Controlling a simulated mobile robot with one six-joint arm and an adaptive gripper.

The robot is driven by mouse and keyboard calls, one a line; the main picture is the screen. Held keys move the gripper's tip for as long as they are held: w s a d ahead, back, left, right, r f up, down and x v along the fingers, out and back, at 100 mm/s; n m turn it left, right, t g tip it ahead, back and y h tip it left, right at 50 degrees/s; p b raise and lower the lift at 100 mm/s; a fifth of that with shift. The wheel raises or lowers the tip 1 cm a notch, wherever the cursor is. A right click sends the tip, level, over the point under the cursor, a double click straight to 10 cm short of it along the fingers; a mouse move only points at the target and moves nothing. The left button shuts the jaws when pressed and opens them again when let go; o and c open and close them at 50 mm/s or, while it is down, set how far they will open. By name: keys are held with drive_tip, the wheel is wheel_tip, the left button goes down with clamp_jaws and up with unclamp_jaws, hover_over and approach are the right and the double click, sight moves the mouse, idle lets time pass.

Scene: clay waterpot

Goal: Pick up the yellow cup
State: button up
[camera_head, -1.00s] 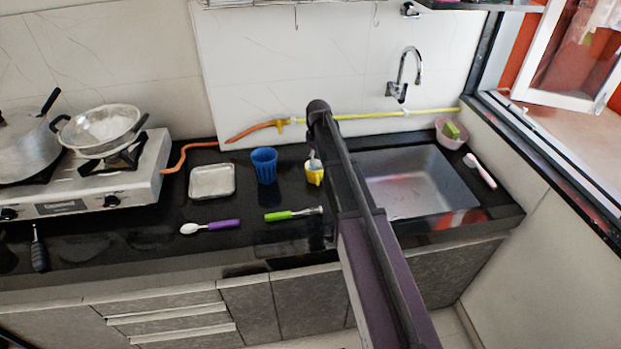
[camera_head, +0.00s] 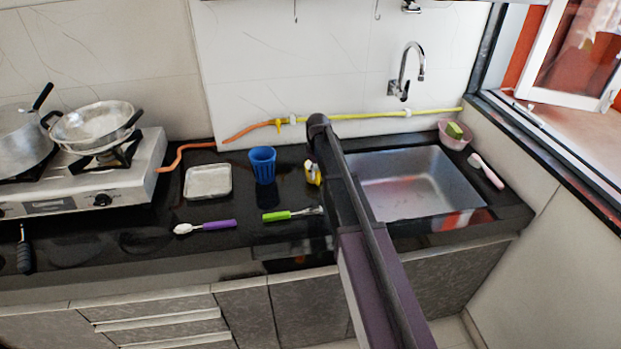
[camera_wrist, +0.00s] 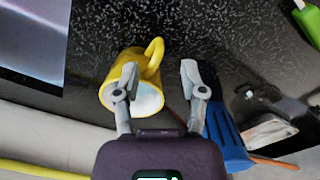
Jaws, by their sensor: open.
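The yellow cup (camera_wrist: 118,72) stands on the black counter, with a white inside and its handle (camera_wrist: 154,55) toward the upper right in the wrist view. In the head view the cup (camera_head: 312,178) is partly hidden by my arm. My gripper (camera_wrist: 158,78) is open at the cup. Its left finger overlaps the cup's body and rim, and its right finger is on the far side of the handle over bare counter. I cannot tell whether either finger touches the cup.
A blue cup (camera_head: 262,165) stands close to the left, with a metal tray (camera_head: 208,181) beyond it. A green-handled utensil (camera_head: 291,214) and a purple-handled spoon (camera_head: 206,227) lie in front. The sink (camera_head: 415,185) is to the right. A yellow hose (camera_head: 370,114) runs along the wall.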

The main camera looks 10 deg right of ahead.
sight(318, 177)
idle(0.4)
drive_tip(key=f+b, duration=0.3)
drive_tip(key=shift+s+d+f, duration=0.15)
drive_tip(key=shift+s, duration=0.15)
drive_tip(key=shift+f+b, duration=1)
drive_tip(key=shift+b, duration=0.1)
clamp_jaws()
